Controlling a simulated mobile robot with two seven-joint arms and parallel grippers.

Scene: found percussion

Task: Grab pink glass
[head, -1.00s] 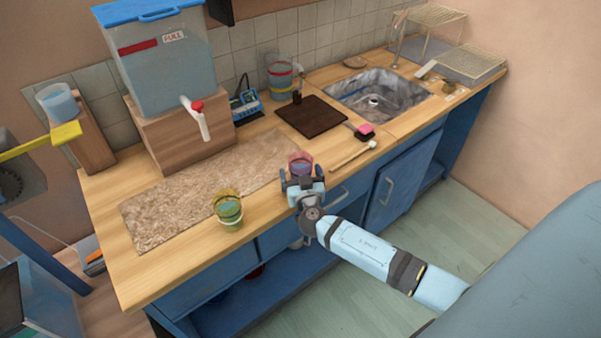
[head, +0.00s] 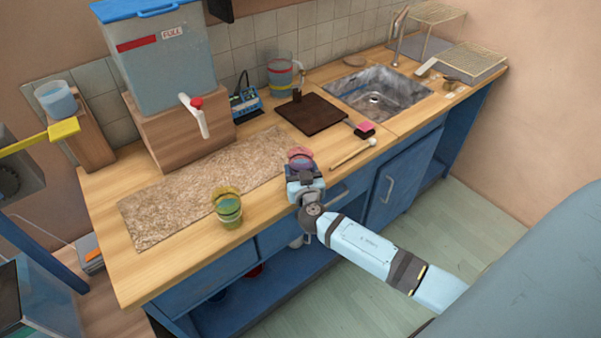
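The pink glass (head: 300,157) is near the front edge of the wooden counter, by the right end of the speckled mat. Its pink rim shows; its lower part is hidden behind my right gripper. My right gripper (head: 301,170) reaches in from the front, and its dark fingers are drawn in around the glass and look shut on it. I cannot tell whether the glass's base touches the counter. My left gripper is not in view.
A yellow-green glass (head: 229,210) stands left of the gripper, on the mat's front edge (head: 160,222). A wooden mallet (head: 352,154), a pink sponge (head: 365,128) and a dark board (head: 311,115) lie to the right. A water tank (head: 165,70) stands behind. The front-left counter is clear.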

